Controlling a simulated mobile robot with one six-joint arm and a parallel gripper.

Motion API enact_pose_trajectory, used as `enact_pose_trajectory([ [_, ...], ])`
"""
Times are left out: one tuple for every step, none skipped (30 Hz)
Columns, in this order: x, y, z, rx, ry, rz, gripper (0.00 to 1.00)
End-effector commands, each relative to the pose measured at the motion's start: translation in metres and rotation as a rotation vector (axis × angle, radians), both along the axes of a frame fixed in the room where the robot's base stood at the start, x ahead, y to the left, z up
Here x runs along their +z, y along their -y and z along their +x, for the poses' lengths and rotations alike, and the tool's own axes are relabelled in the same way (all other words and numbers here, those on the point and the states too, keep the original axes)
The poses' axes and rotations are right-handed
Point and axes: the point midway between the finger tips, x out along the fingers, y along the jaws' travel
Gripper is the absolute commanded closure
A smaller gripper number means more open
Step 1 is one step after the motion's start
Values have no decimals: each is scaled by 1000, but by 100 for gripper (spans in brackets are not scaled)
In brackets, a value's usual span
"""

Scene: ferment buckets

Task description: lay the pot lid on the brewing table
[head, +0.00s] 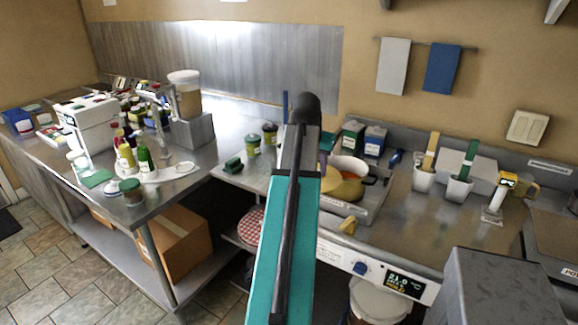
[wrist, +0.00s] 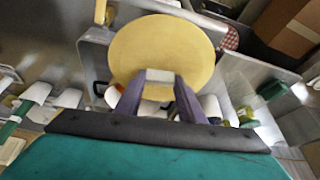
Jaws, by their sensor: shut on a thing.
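The pot lid is a round yellow disc, seen nearly face-on in the wrist view (wrist: 160,45) and partly behind my arm in the head view (head: 346,190). In the wrist view my gripper (wrist: 160,82) has its two purple-grey fingers shut on the lid's pale handle. In the head view my arm hides most of the gripper. The lid appears beside or over a white pot with orange-red contents (head: 349,166); I cannot tell if they touch. Steel worktops stand at the left (head: 215,152) and right (head: 405,235); I cannot tell which is the brewing table.
The left worktop holds a white machine (head: 86,128), a blender-like jug (head: 185,95), bottles and jars. The right worktop holds white cups with tools (head: 459,188) and a yellow-topped device (head: 497,195). Its front middle is mostly bare. A cardboard box (head: 178,240) sits below at left.

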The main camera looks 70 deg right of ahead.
Motion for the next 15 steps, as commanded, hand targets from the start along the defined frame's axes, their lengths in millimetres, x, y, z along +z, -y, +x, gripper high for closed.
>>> enact_pose_trajectory([
  [-1,-6,19,35,0,0,89],
  [-2,-9,29,53,0,0,89],
  [-2,-13,42,76,0,0,89],
  [-3,-16,51,94,0,0,89],
  [-3,-19,61,111,0,0,89],
  [-4,-24,73,135,0,1,89],
  [-4,-27,82,152,0,1,89],
  [-5,-31,92,172,0,1,89],
  [-6,-36,104,194,-1,1,89],
  [-6,-40,113,214,-1,1,89],
  [-6,-44,122,231,-1,1,89],
  [-7,-50,134,255,-1,1,89],
  [-8,-55,143,272,-1,1,89],
  [-8,-60,152,291,-1,1,89],
  [-9,-66,163,313,-1,1,89],
])
